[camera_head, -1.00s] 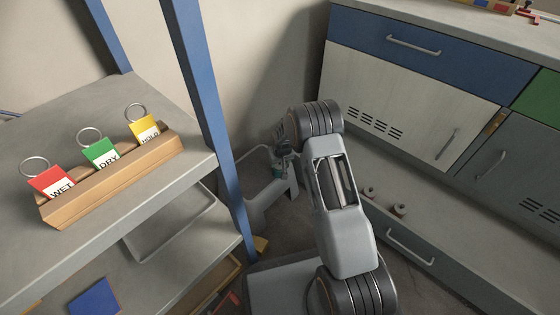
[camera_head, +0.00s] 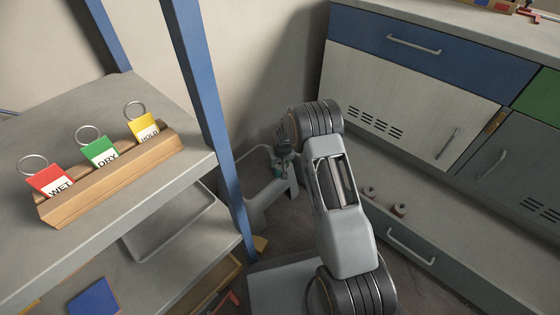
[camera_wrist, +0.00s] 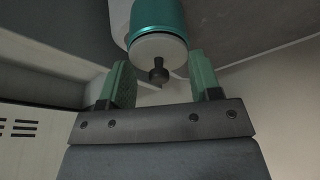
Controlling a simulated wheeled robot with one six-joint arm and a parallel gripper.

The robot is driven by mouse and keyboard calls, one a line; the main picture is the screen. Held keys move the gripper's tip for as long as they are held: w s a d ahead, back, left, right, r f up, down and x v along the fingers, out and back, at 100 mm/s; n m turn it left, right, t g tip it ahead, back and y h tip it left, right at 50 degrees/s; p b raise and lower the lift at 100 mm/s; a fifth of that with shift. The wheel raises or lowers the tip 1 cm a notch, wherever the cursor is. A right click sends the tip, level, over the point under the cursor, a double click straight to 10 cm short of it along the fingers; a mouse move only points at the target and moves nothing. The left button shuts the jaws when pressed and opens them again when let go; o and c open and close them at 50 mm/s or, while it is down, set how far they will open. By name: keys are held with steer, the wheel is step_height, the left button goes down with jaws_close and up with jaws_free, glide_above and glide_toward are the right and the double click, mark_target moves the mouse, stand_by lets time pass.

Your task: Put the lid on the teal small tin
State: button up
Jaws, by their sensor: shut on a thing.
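A teal cylinder, the small tin (camera_wrist: 158,16), runs out of the top of the wrist view. A pale round lid (camera_wrist: 143,49) with a dark knob lies across its near end, and the knob points toward the camera. My gripper (camera_wrist: 161,64) has its green fingers on either side of the lid, at about the lid's width; the knob sits between them untouched. I cannot tell whether the lid is fully seated. In the head view my gripper (camera_head: 283,145) is small beyond my arm, with a patch of teal just below it.
A grey shelf unit (camera_head: 90,115) with a blue post stands left, bearing a wooden rack (camera_head: 110,180) of red, green and yellow tags. Cabinets (camera_head: 420,90) with a lower ledge stand right. Two small spools (camera_head: 399,209) lie on that ledge.

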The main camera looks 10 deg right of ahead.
steer(key=o, duration=1.2)
steer(key=shift+r+p, duration=2.35)
steer(key=shift+r, duration=1.15)
steer(key=shift+c, duration=0.3)
jaws_close()
